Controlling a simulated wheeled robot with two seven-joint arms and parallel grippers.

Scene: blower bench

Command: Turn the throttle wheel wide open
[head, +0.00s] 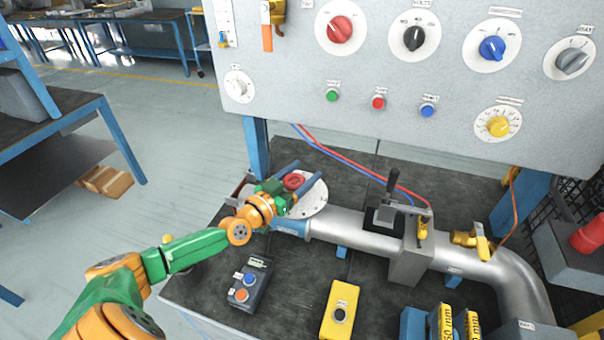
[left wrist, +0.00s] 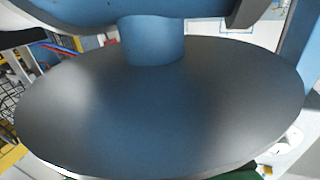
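A small red wheel or knob (head: 294,181) sits over a pale round plate (head: 313,203) at the left end of the silver pipe. I take it to be the throttle wheel, but its marks are too small to read. My left gripper (head: 308,171) is over the plate in the head view. Its two dark fingers are spread, one on each side of the red wheel. I cannot see whether they touch it. The left wrist view is filled by a smooth dark disc (left wrist: 150,110) with a short blue stem (left wrist: 152,40). My right gripper is not in view.
A black lever clamp (head: 388,195) stands on the pipe (head: 345,223). A dark button box (head: 249,284) and a yellow button box (head: 340,310) stand in front. A panel with several knobs (head: 400,90) rises behind the bench. Red and blue hoses cross behind the plate.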

